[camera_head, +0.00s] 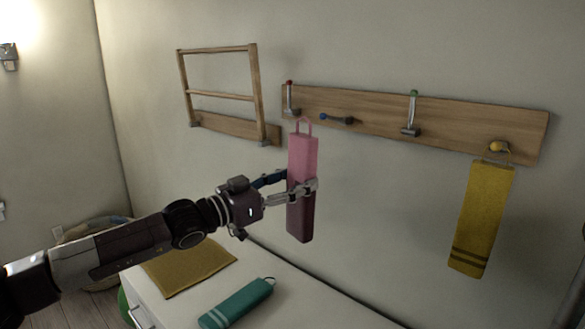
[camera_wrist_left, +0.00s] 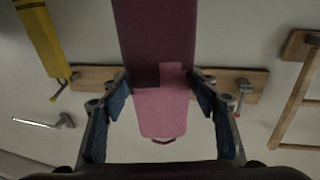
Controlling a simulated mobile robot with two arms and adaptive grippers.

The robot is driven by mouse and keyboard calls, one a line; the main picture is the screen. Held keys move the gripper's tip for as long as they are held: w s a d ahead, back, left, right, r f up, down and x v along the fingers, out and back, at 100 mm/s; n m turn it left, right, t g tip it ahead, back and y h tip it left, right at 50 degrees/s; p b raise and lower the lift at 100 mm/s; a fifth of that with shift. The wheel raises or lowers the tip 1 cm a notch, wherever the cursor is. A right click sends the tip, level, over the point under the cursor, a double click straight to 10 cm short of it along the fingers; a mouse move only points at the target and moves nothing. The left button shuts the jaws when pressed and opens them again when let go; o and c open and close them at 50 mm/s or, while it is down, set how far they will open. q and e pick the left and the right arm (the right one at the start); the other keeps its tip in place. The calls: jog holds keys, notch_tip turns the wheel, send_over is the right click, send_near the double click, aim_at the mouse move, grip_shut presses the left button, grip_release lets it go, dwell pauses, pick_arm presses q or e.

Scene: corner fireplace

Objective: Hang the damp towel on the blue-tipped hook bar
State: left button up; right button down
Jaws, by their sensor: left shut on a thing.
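A pink towel (camera_head: 303,155), with a darker maroon lower part, hangs upright in my left gripper (camera_head: 296,186). The gripper is shut on it around mid-height. A small pink loop shows at its top, just below and left of the blue-tipped hook bar (camera_head: 337,119). That bar sticks out from the wooden wall rail, and the loop looks apart from it. In the left wrist view the towel (camera_wrist_left: 160,112) appears upside down between the fingers of my left gripper (camera_wrist_left: 161,98). It covers the middle of the rail, so the blue tip is hidden there. My right gripper is out of view.
The wooden rail (camera_head: 460,122) also bears a red-tipped hook (camera_head: 290,97), a green-tipped hook (camera_head: 412,114) and a yellow-tipped hook with a yellow towel (camera_head: 481,220). A wooden rack (camera_head: 220,94) is at left. A teal towel (camera_head: 237,303) and mustard cloth (camera_head: 189,267) lie on the white cabinet.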

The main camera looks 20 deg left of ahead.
pick_arm(q)
jog(key=shift+s+a+r, duration=0.1)
jog(key=shift+a+r, duration=0.25)
jog(key=shift+r, duration=0.45)
jog(key=shift+a+p+x, duration=0.2)
jog(key=shift+p+x, duration=0.55)
jog(key=shift+x, duration=0.45)
jog(key=w+d+f, duration=0.1)
jog(key=w+d, duration=0.1)
jog(key=w, duration=0.4)
jog(key=w+d+f, duration=0.2)
jog(key=w, duration=0.4)
jog(key=shift+d, duration=0.4)
jog(key=shift+f, duration=0.1)
dwell(0.4)
